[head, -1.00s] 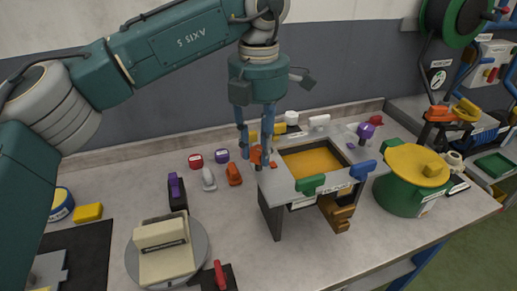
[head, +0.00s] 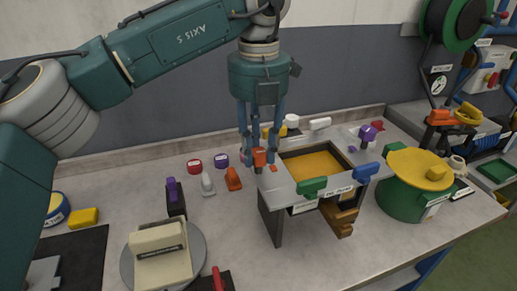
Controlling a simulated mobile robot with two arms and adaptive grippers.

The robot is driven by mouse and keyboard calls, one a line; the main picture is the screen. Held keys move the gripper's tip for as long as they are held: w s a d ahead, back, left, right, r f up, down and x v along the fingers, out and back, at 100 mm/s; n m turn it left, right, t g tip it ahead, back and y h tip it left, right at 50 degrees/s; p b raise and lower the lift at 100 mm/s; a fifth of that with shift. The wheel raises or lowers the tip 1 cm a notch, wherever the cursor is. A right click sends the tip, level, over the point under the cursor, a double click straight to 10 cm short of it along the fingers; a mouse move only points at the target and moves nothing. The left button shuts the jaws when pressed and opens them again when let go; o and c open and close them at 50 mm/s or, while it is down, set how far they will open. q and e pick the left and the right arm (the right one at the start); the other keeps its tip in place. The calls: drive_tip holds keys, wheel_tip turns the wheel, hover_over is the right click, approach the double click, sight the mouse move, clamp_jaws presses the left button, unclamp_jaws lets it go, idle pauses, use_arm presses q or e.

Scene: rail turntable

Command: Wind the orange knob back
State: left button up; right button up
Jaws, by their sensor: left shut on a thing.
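The orange knob (head: 259,156) stands at the left edge of a small grey raised stand (head: 276,182) with a yellow-orange recessed panel. My left gripper (head: 259,163) points straight down from above, with its blue fingers around the knob, shut on it. The fingers hide part of the knob. My right gripper is not in the head view.
A green drum with a yellow lid (head: 418,168) stands to the right. A cream block on a round turntable (head: 160,255) is at front left. Small coloured items lie behind.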

sight(258, 152)
use_arm(q)
drive_tip(key=shift+w+r, duration=0.1)
drive_tip(key=shift+r, duration=0.1)
idle(0.3)
drive_tip(key=o, duration=0.9)
drive_tip(key=shift+o, duration=1.2)
drive_tip(key=shift+f, duration=0.1)
wheel_tip(258, 152, up, 12)
